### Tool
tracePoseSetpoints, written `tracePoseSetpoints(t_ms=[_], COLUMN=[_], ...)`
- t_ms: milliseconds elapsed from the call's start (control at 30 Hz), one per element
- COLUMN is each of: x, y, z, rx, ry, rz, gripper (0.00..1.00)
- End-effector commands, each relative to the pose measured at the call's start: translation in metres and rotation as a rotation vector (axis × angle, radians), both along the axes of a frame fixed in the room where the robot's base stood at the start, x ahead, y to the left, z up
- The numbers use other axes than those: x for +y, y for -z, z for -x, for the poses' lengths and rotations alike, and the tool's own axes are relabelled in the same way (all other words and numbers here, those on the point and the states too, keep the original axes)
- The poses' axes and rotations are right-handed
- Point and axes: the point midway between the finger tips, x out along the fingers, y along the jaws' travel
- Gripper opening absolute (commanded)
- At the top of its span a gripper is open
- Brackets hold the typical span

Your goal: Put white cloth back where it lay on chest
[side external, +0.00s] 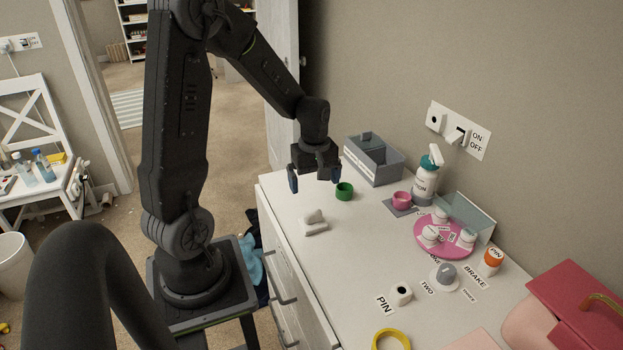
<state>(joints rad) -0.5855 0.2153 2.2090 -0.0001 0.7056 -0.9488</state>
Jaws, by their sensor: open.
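A small white lumpy bundle (313,222), which looks like the white cloth, lies on the white chest top (300,262) near its left edge. My gripper (314,182) is open, pointing down above the far left part of the chest. Its two fingers are apart with nothing visible between them. It is above and behind the white bundle in the picture and does not touch it. Whether the gripper is directly over any object is hard to tell from this angle.
A green cup (344,191) stands just right of my gripper, and a grey box (374,160) is behind it. A pink cup (401,200), a spray bottle (425,185) and a pink round tray (421,242) with small jars are to the right. The chest's centre is clear.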

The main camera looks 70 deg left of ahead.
Motion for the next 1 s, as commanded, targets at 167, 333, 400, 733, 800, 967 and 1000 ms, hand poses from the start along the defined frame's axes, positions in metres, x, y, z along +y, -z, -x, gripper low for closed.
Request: tracePoseSetpoints(t_ms=[167,333,400,733,800,967,1000], x=[-0.043,-0.104,-0.127,-0.186,-0.189,-0.191,-0.191], y=[-0.048,-0.102,-0.119,-0.158,-0.160,-0.160,-0.160], z=[-0.001,0.019,0.032,0.091,0.096,0.099,0.099], rx=[-0.081,-0.187,-0.229,-0.365,-0.374,-0.378,-0.378], ry=[0.289,0.712,0.885,1.441,1.481,1.506,1.505], rz=[-0.060,-0.152,-0.194,-0.358,-0.372,-0.379,-0.379], gripper=[0.98,0.98,0.98,0.98,0.98,0.98,0.98])
